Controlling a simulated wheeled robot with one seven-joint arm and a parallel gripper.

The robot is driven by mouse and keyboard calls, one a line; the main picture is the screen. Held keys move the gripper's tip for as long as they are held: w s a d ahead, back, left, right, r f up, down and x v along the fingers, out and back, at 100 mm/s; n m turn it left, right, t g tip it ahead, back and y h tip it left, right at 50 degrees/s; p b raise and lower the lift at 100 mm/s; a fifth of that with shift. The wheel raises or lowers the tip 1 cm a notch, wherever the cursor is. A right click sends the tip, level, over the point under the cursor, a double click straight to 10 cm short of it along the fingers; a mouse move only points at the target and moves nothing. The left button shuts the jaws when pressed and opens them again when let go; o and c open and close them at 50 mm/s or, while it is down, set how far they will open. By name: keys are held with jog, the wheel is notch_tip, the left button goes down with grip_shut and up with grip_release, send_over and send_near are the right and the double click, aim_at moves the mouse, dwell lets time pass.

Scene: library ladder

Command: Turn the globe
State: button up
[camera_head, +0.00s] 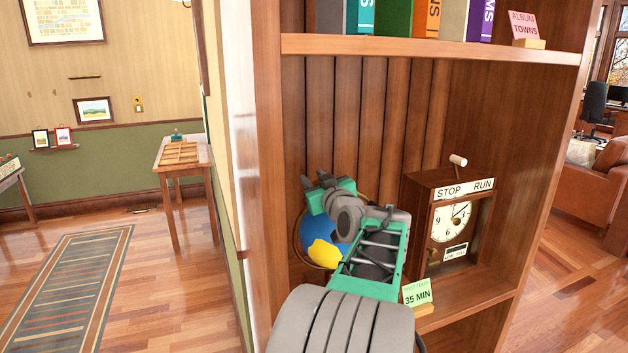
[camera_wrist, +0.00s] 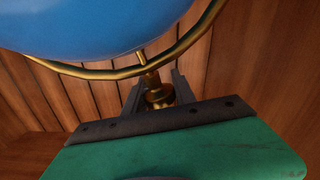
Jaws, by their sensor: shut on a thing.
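The globe (camera_head: 322,252), blue with a yellow patch, sits in a brass ring inside the wooden shelf. My arm hides part of it in the head view. A small brass knob (camera_wrist: 156,92) sits on a stem at the ring. My gripper (camera_head: 318,183) is at the top of the globe in the head view. In the wrist view, its dark fingers (camera_wrist: 158,95) are shut on the knob, one on each side.
A wooden clock box (camera_head: 430,220) with a STOP/RUN label and a pale lever (camera_head: 458,160) stands right of the globe. A green "35 MIN" card (camera_head: 417,292) stands at the shelf's front edge. Books and an "ALBUM TOWNS" card (camera_head: 526,26) are on the shelf above.

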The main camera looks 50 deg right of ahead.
grip_shut()
dwell(0.8)
